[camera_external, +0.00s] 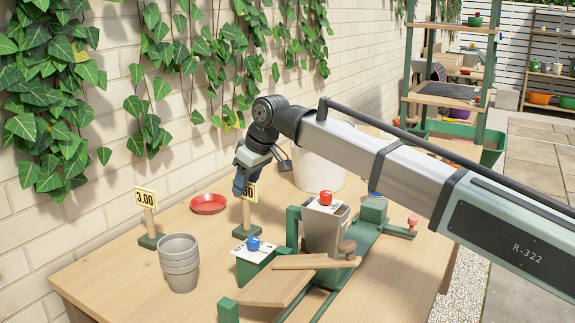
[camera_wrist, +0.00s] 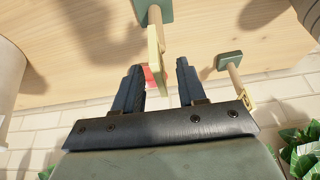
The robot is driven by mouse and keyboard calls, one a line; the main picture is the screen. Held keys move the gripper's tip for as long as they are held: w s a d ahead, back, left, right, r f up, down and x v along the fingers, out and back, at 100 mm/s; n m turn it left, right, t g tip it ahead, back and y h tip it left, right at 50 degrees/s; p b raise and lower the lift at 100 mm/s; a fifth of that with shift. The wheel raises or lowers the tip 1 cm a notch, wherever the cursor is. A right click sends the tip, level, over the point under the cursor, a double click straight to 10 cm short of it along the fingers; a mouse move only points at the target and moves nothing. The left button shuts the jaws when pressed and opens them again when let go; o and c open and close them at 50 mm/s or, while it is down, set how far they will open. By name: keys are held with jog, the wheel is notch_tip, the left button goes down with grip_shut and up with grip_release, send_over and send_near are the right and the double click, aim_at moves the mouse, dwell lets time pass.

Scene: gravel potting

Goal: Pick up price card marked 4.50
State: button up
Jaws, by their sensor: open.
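In the external view a yellow-edged price card (camera_external: 250,190) stands upright on a wooden post with a green base (camera_external: 245,232). My gripper hides its left part, and only the digits near "50" show. My gripper (camera_external: 240,188) is at the card, pointing down. In the wrist view my gripper (camera_wrist: 158,66) is open, with a dark finger on each side of the card (camera_wrist: 156,52), which shows nearly edge-on. Gaps show between the card and both fingers. Another price card marked 3.00 (camera_external: 145,198) stands to the left; it also shows in the wrist view (camera_wrist: 247,99).
A red saucer (camera_external: 208,204) lies between the two cards. Stacked grey pots (camera_external: 179,262) stand in front of it. A green and wooden stand with a metal hopper (camera_external: 324,228) is close on the right, a white bucket (camera_external: 318,165) behind. The brick wall (camera_external: 105,180) runs behind the table.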

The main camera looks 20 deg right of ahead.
jog(key=shift+w+a+f, duration=0.15)
jog(key=shift+f, duration=0.35)
jog(key=shift+c, duration=0.2)
grip_shut()
dwell(0.9)
